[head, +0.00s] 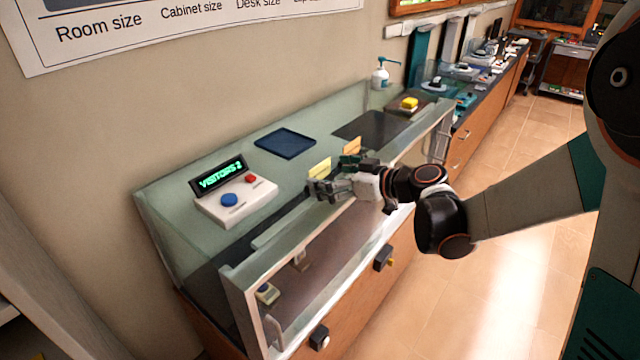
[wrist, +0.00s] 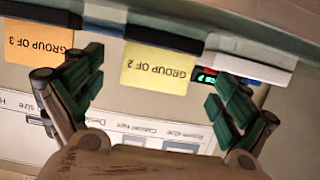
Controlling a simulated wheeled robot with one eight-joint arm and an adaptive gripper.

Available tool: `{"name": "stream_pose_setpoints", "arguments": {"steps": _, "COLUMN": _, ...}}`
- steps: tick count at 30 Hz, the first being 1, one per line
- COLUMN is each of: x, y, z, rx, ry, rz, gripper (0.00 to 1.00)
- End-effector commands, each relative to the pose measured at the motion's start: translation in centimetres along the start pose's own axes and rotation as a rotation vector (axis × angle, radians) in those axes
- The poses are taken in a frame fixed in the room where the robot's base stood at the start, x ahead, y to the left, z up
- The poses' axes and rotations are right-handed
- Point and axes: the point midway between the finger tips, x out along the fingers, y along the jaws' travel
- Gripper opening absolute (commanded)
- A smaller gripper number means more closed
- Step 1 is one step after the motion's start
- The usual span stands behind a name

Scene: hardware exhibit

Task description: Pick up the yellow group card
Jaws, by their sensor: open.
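The yellow group card (head: 320,168) stands upright on the glass counter, just beyond my gripper (head: 326,187) in the head view. In the wrist view, the yellow card (wrist: 157,68) reads "GROUP OF 2" upside down and lies between the two spread green fingers of my gripper (wrist: 160,80). There are gaps on both sides, so the fingers do not appear to touch it. My gripper is open and empty. The card's far edge meets a dark strip in the wrist view.
An orange "GROUP OF 3" card (wrist: 38,42) stands beside the left finger; the head view also shows it (head: 352,146). A visitor counter box (head: 236,199) with blue and red buttons is to the left. A dark blue tray (head: 285,143) lies behind.

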Motion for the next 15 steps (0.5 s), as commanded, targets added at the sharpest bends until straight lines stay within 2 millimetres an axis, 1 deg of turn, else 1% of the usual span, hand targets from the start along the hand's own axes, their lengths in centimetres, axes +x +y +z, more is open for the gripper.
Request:
{"name": "stream_pose_setpoints", "arguments": {"steps": 1, "x": 0.9, "y": 0.1, "z": 0.2, "rx": -0.001, "ry": 0.000, "rz": -0.001, "gripper": 0.95}}
{"name": "stream_pose_setpoints", "arguments": {"steps": 3, "x": 2.0, "y": 0.2, "z": 0.1, "rx": -0.002, "ry": 0.000, "rz": -0.002, "gripper": 0.95}}
{"name": "stream_pose_setpoints", "arguments": {"steps": 6, "x": 3.2, "y": 0.2, "z": 0.1, "rx": -0.001, "ry": 0.000, "rz": -0.001, "gripper": 0.95}}
{"name": "stream_pose_setpoints", "arguments": {"steps": 9, "x": 3.7, "y": 0.2, "z": 0.0, "rx": -0.001, "ry": 0.000, "rz": 0.000, "gripper": 0.95}}
{"name": "stream_pose_setpoints", "arguments": {"steps": 14, "x": 3.6, "y": 0.3, "z": -0.1, "rx": 0.000, "ry": 0.000, "rz": 0.001, "gripper": 0.95}}
{"name": "stream_pose_setpoints", "arguments": {"steps": 15, "x": 3.6, "y": 0.3, "z": -0.1, "rx": 0.000, "ry": 0.000, "rz": 0.000, "gripper": 0.88}}
